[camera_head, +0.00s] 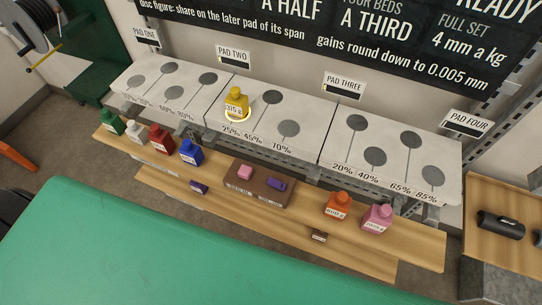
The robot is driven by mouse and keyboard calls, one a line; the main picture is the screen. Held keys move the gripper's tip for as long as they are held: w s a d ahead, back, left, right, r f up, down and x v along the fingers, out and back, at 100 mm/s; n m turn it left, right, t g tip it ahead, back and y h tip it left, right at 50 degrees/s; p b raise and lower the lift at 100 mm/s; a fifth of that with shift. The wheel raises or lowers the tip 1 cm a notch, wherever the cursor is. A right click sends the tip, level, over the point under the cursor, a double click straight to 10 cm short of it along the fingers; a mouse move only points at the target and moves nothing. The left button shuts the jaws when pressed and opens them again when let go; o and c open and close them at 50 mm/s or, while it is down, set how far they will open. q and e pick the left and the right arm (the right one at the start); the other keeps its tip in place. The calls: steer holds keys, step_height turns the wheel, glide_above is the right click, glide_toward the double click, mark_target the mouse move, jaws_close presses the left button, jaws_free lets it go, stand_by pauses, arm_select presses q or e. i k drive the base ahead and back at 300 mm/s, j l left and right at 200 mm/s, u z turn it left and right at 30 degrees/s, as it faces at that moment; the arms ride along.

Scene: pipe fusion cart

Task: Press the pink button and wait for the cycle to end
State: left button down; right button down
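A small pink block (245,172), which looks like the pink button, sits on top of a brown box (240,185) on the wooden shelf. A purple piece (276,185) lies beside it on the same box. I cannot tell whether the pink button is pressed. A yellow bottle (236,101) stands on pad two of the white slab, with a glowing yellow ring around its base. Neither of my grippers is in view, and nothing touches the pink button.
A green surface (170,250) fills the foreground. A black cylinder (500,225) lies at right.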

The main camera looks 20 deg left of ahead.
mark_target(245, 172)
steer(key=u, duration=0.85)
